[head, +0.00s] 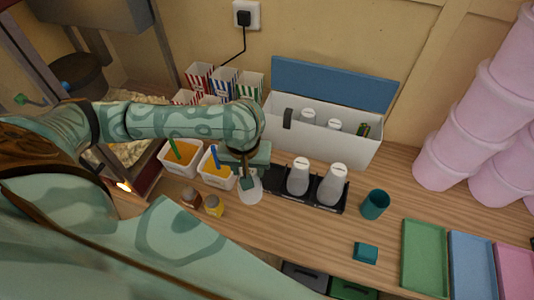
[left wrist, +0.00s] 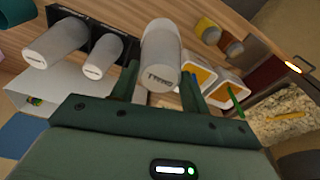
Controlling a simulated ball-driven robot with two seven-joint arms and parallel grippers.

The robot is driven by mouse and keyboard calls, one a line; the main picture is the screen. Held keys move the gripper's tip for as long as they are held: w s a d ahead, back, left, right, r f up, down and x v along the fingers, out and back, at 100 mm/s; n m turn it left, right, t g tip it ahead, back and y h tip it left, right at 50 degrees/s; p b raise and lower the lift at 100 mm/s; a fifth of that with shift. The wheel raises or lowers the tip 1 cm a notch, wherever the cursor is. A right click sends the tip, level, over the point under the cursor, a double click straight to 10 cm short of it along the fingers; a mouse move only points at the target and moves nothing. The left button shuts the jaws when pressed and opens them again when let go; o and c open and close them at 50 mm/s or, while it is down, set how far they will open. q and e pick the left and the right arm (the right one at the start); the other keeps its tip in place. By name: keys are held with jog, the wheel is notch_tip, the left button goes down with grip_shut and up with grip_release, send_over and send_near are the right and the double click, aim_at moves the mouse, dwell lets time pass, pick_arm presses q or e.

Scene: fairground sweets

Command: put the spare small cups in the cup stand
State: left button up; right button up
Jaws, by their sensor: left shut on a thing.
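My left gripper (head: 248,182) is shut on a pale grey-white cup (head: 250,192). In the left wrist view this cup (left wrist: 161,58) sits between the fingers, its printed end facing the camera. The black cup stand (head: 320,207) is just right of it in the head view and also shows in the left wrist view (left wrist: 127,51). Two similar pale cups (head: 298,178) (head: 332,186) stand upright in it, printed ends up. I cannot tell whether the held cup touches the stand or the counter. More white printed ends (head: 308,116) (head: 334,125) show inside the white box (head: 335,147). My right gripper is not in view.
Two white tubs (head: 182,158) (head: 216,170) of orange contents stand left of the held cup, with two small jars (head: 191,198) (head: 213,205) in front. Striped popcorn boxes (head: 223,80) are behind. A teal cup (head: 375,204) and coloured trays (head: 425,257) lie right. Some counter between is clear.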

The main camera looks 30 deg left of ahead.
pick_arm(q)
jog(key=w+a+f+b, duration=0.3)
jog(key=w+f+b, duration=0.2)
jog(key=w+f, duration=0.8)
jog(key=shift+w+b, duration=0.35)
jog(key=o, duration=1.3)
jog(key=shift+f, duration=0.1)
jog(key=shift+c, duration=0.2)
notch_tip(320, 180, up, 12)
jog(key=s+p, duration=0.1)
jog(key=p, duration=0.2)
jog(key=shift+s+d+p, duration=0.15)
jog(key=shift+d+p, duration=0.15)
jog(key=shift+p, duration=0.1)
